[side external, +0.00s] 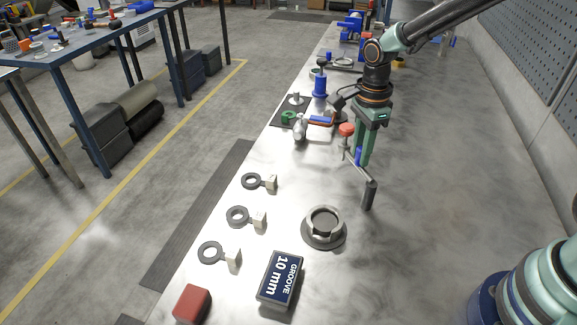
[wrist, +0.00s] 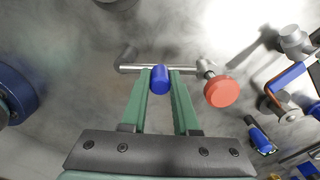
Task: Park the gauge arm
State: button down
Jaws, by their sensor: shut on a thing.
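The gauge arm (side external: 361,172) is a thin metal rod with a dark cylinder (side external: 369,195) at its near end and a red round knob (side external: 347,129) at its far end. In the wrist view, its silver rod (wrist: 138,67) runs crosswise just beyond my fingertips, with the red knob (wrist: 222,91) at the right. My gripper (side external: 359,157) has green fingers and is shut on the blue grip (wrist: 160,79) of the gauge arm, which sits between the fingertips (wrist: 160,72). The fingers partly hide the grip in the side view. I cannot tell whether the dark cylinder touches the bench.
A round grey ring fixture (side external: 324,228) stands nearer on the bench, by a "GROOVE 10 mm" block (side external: 280,280) and a red block (side external: 192,304). Ring pieces with pale tabs (side external: 240,216) line the left edge. Fittings (side external: 300,127) and a blue cylinder (side external: 320,86) stand farther back. The bench right is clear.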

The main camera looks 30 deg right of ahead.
jog(key=shift+d+r, duration=0.1)
dwell(0.3)
jog(key=c, duration=0.7)
grip_release()
jog(key=shift+o, duration=0.2)
notch_tip(320, 180, up, 12)
jog(key=shift+r, duration=0.1)
jog(key=s+d+r+n+t, duration=0.1)
jog(key=s+d+n+t, duration=0.1)
jog(key=s+n, duration=0.4)
jog(key=s+d+r+n+t, duration=0.2)
jog(key=s+n, duration=0.4)
jog(key=n, duration=0.8)
jog(key=shift+s+d+t, duration=0.15)
jog(key=shift+d+t, duration=0.25)
jog(key=shift+t, duration=0.4)
